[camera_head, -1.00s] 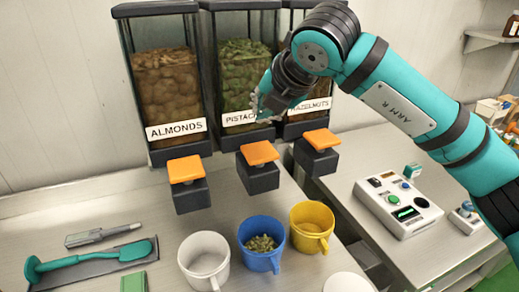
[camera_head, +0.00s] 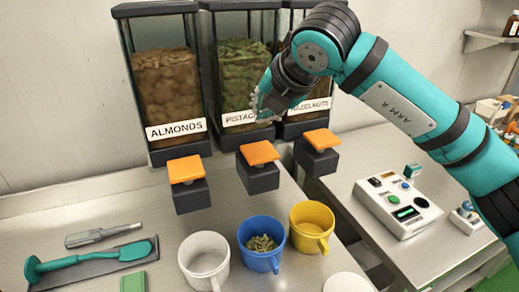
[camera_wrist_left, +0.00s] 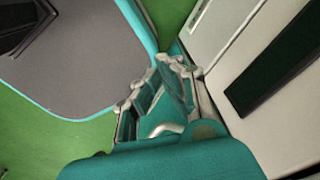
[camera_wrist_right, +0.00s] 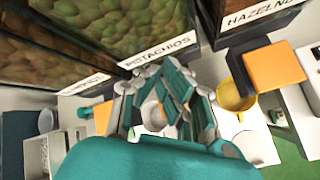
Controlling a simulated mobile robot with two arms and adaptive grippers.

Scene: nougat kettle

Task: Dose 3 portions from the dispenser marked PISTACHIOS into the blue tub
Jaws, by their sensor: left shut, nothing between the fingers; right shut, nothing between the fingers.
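The pistachio dispenser (camera_head: 241,75) stands between the almond and hazelnut dispensers, its label (camera_head: 240,118) partly covered by my right gripper. Its orange press block (camera_head: 259,153) sticks out below. The blue tub (camera_head: 250,231) stands under that block with a heap of green nuts (camera_head: 262,244) inside. My right gripper (camera_head: 262,108) is shut and empty, above the orange block and in front of the label. It also shows in the right wrist view (camera_wrist_right: 165,68). My left gripper (camera_wrist_left: 168,72) is shut and empty in the left wrist view, and is out of the head view.
A white cup (camera_head: 203,257) and a yellow cup (camera_head: 312,226) flank the blue tub closely. The almond dispenser (camera_head: 168,90) is at left. A teal scoop (camera_head: 90,258) lies at front left. A control box (camera_head: 399,201) stands at right.

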